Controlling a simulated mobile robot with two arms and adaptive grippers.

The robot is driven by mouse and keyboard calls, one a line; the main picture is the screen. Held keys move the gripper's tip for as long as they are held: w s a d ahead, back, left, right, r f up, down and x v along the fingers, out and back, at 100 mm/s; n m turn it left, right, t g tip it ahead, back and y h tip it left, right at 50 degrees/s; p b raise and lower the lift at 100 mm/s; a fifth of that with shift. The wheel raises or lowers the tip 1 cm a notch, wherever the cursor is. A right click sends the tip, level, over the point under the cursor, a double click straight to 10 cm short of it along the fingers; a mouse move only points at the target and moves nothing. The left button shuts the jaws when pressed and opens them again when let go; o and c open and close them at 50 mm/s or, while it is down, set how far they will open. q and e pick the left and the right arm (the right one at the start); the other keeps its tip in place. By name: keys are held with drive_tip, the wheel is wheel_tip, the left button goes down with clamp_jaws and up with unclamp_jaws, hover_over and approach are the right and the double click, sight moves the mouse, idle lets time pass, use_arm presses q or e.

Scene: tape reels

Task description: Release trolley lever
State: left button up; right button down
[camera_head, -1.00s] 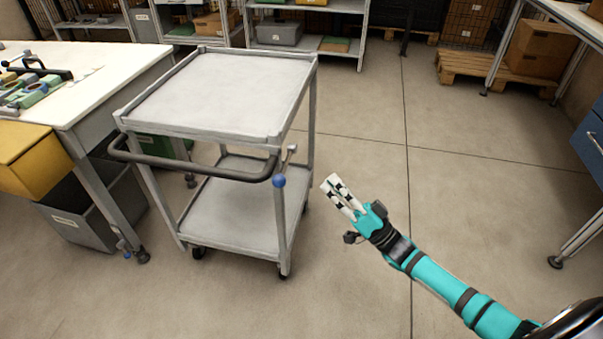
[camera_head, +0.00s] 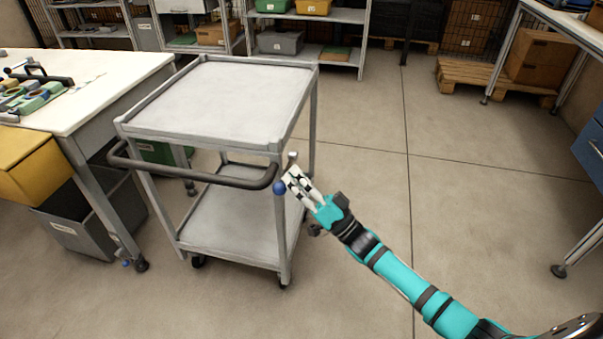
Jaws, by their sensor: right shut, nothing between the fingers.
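The grey two-shelf trolley (camera_head: 212,94) stands in the middle left, with a dark push handle (camera_head: 200,174) across its near side. The trolley lever, with a blue knob (camera_head: 279,188), sits at the handle's right end by the near right post; its metal top end shows just above my fingers. My right gripper (camera_head: 292,177) is shut and empty, its white fingertips right beside the lever, just right of the blue knob. I cannot tell whether the fingers touch it. My left gripper is out of view.
A white workbench (camera_head: 112,88) with green parts stands at the left, with a yellow bin (camera_head: 28,165) and a grey bin (camera_head: 98,222) by it. Shelving and a wooden pallet (camera_head: 462,76) are at the back. The floor right of the trolley is clear.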

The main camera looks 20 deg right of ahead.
idle(0.4)
use_arm(q)
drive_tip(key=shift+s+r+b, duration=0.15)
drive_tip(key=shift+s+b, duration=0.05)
drive_tip(key=shift+b, duration=0.4)
use_arm(e)
drive_tip(key=shift+f+n+y, duration=0.3)
drive_tip(key=shift+n+y, duration=0.1)
drive_tip(key=shift+n, duration=0.1)
